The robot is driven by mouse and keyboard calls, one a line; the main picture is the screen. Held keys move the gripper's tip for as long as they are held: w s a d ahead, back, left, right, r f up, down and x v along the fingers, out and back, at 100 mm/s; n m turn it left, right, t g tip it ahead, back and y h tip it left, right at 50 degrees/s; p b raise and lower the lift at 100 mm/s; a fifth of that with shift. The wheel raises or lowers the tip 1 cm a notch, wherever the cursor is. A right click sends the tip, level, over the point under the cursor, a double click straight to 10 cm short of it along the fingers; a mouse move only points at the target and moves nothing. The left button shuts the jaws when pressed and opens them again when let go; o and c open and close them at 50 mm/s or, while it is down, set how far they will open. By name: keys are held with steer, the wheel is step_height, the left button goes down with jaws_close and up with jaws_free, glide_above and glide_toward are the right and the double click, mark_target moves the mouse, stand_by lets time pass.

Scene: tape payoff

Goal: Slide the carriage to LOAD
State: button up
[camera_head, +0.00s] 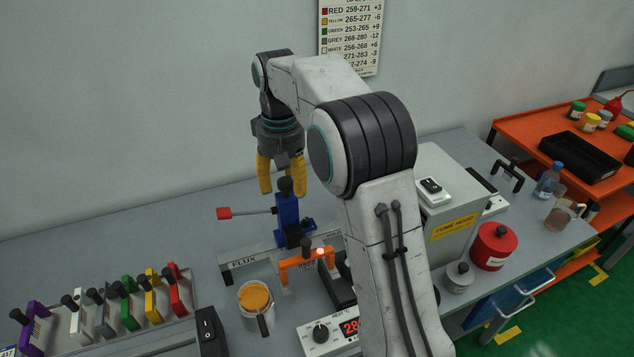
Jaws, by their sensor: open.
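The blue carriage (288,220) stands upright on a grey rail (240,267) whose left end reads FLUX. It has a black knob (285,187) on top and a red-tipped lever (224,213) sticking out to the left. My gripper (282,189) points down with its yellow fingers apart. Its tips are at about the height of the knob in the picture, one on each side; I cannot tell whether they touch it. My arm hides the right part of the rail. I see no LOAD mark.
An orange handled frame (303,263) is in front of the rail, near a cup of orange material (255,298) and a heater control box (330,335). Coloured handled frames stand in a rack (150,328) at left.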

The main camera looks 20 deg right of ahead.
steer(key=shift+r+p, duration=3)
steer(key=shift+r, duration=0.2)
steer(key=shift+s, duration=0.1)
steer(key=s+d+r+t+b, duration=0.1)
steer(key=s+r+t+b, duration=0.2)
steer(key=s, duration=1.6)
steer(key=s+f+t, duration=0.1)
steer(key=s+f, duration=0.2)
steer(key=s, duration=0.5)
steer(key=shift+s+d+f+t+p, duration=0.15)
steer(key=shift+d+f+t+p, duration=0.2)
steer(key=shift+f+t+p, duration=0.1)
